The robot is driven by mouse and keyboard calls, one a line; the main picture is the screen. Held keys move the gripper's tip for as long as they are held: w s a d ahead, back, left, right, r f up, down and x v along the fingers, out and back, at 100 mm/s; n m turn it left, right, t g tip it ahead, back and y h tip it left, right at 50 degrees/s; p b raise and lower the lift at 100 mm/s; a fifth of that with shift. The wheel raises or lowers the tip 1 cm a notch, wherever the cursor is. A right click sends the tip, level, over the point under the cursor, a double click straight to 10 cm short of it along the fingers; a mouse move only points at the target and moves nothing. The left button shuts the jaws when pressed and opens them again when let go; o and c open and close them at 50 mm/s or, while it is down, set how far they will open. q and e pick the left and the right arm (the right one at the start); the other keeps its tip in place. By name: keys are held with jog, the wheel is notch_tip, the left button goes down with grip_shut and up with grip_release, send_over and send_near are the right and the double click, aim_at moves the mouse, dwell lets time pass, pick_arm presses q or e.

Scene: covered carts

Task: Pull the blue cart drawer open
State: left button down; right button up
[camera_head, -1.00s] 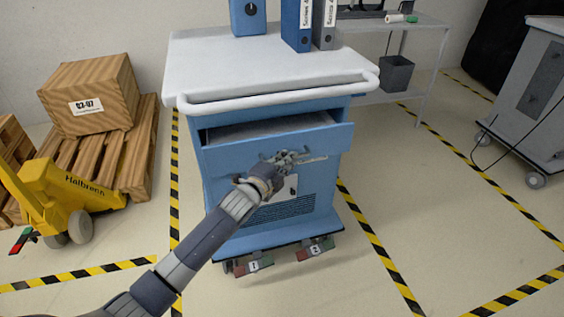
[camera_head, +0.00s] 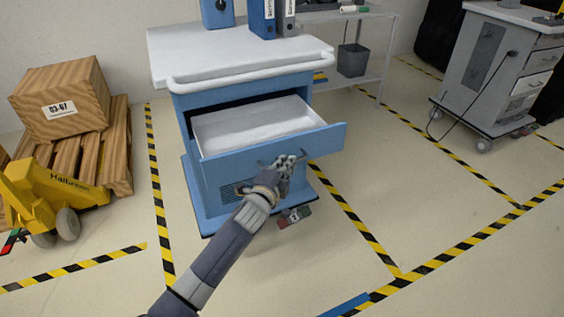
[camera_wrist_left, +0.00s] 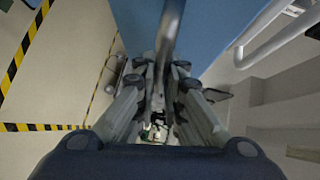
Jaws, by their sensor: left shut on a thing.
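The blue cart (camera_head: 188,157) has a white top with a white rail along its front. Its blue drawer (camera_head: 225,163) stands well out of the body, and its pale inside looks empty. My left gripper (camera_head: 287,160) is at the drawer's front face, shut on the drawer handle (camera_head: 266,163), which it largely hides. In the left wrist view the handle bar (camera_wrist_left: 168,45) runs between the fingers of the gripper (camera_wrist_left: 160,85), with the blue drawer front beyond. My right gripper is not in view.
Blue and grey binders (camera_head: 262,18) stand on the cart top. A wooden crate (camera_head: 62,92) on a pallet and a yellow pallet jack (camera_head: 45,195) are at left. A grey cart (camera_head: 495,65) stands at far right. Floor in front and to the right is mostly clear.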

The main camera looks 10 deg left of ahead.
pick_arm(q)
jog(key=c, duration=1.7)
grip_release()
jog(key=shift+a, duration=0.1)
jog(key=v, duration=1.2)
jog(key=shift+f, duration=0.1)
